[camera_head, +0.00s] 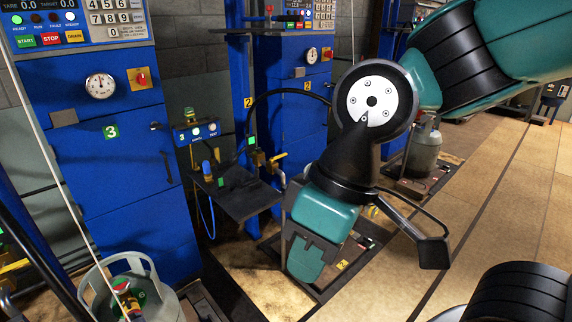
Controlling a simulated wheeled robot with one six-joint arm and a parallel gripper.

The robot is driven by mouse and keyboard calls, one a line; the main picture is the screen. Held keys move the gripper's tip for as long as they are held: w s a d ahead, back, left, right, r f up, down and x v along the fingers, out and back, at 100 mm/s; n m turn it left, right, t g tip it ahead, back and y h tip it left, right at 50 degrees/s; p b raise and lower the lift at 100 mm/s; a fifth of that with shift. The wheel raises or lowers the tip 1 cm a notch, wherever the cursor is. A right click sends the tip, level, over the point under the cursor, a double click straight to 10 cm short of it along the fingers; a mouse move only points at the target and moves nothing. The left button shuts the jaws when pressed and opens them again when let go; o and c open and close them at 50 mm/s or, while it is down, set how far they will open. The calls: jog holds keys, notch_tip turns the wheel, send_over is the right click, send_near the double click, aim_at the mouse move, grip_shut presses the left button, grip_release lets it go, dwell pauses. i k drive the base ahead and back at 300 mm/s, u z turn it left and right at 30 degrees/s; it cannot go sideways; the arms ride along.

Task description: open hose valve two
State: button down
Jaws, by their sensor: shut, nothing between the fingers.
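A brass valve with a yellow lever handle (277,158) shows in the head view, left of my arm. It sits on a blue post that bears a yellow 2 label (248,102), beside a small dark shelf (240,198). The lever slants up to the right; whether the valve is open or shut I cannot tell. My gripper (305,262), at the end of the teal and black arm, is shut and empty. In the picture it is lower and to the right of the valve, apart from it. Its fingertips are not clearly seen.
A blue cabinet labelled 3 (120,190) stands at left, with a gas cylinder (135,285) below. A black hose (285,92) arcs above the valve. Another grey cylinder (424,150) stands behind my arm. The tan floor (500,190) at right is clear.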

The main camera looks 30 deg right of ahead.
aim_at(279, 157)
jog(key=z, duration=0.35)
jog(key=i, duration=1.05)
jog(key=z, duration=0.15)
